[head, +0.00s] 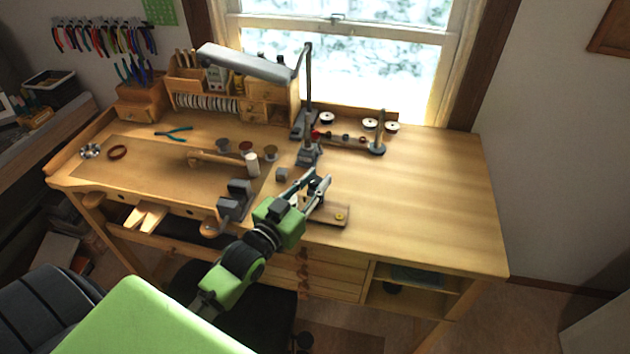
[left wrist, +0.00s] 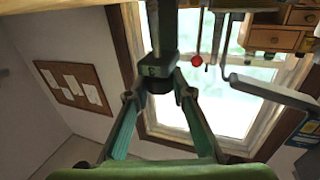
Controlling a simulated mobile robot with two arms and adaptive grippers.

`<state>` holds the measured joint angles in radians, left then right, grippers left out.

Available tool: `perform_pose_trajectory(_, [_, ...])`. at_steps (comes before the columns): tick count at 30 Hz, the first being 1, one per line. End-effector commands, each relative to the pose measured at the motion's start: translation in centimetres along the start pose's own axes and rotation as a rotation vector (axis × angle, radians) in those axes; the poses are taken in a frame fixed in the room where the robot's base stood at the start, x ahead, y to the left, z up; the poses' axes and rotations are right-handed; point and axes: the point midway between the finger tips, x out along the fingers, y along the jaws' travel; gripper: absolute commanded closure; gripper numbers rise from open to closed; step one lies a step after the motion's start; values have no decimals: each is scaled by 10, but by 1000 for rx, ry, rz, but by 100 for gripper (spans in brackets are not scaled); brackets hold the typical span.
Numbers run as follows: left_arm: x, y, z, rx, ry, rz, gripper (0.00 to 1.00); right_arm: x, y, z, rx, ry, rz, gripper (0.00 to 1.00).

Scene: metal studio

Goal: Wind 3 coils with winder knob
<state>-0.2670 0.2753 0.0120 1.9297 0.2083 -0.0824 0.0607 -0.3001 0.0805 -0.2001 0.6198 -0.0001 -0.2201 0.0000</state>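The winder has a grey left post (head: 308,152), a right post (head: 378,142) and a thin rod between them at the back of the bench. A red knob (head: 315,134) sits by the left post. A red ball knob also shows in the left wrist view (left wrist: 197,61), right of a grey-green post (left wrist: 160,45). My left gripper (head: 317,181) is in front of the winder, above the bench. Its fingers are apart in the left wrist view (left wrist: 158,95), with the post behind the gap. I see no contact with the knob. My right gripper is out of view.
White spools (head: 370,124) stand behind the winder, and brown spools (head: 246,148) to its left. A lamp (head: 250,63) overhangs the back. A small board (head: 328,214) lies near the front edge beside my left gripper. The bench's right side (head: 440,190) is clear.

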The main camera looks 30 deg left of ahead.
Motion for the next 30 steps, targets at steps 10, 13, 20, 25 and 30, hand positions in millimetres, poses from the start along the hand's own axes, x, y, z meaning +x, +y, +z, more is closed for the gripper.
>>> perform_pose_trajectory(10, [1, 0, 0, 8, 4, 48, 100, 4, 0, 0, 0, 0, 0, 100])
perform_pose_trajectory(13, [1, 0, 0, 10, 6, 93, 100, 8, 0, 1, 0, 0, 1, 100])
perform_pose_trajectory(20, [1, 0, 0, 9, 8, 196, 100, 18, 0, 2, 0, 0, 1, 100])
perform_pose_trajectory(25, [1, 0, 1, 8, 7, 271, 100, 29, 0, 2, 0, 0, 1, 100])
perform_pose_trajectory(30, [2, 1, 1, 7, 8, 343, 100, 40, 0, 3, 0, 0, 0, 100])
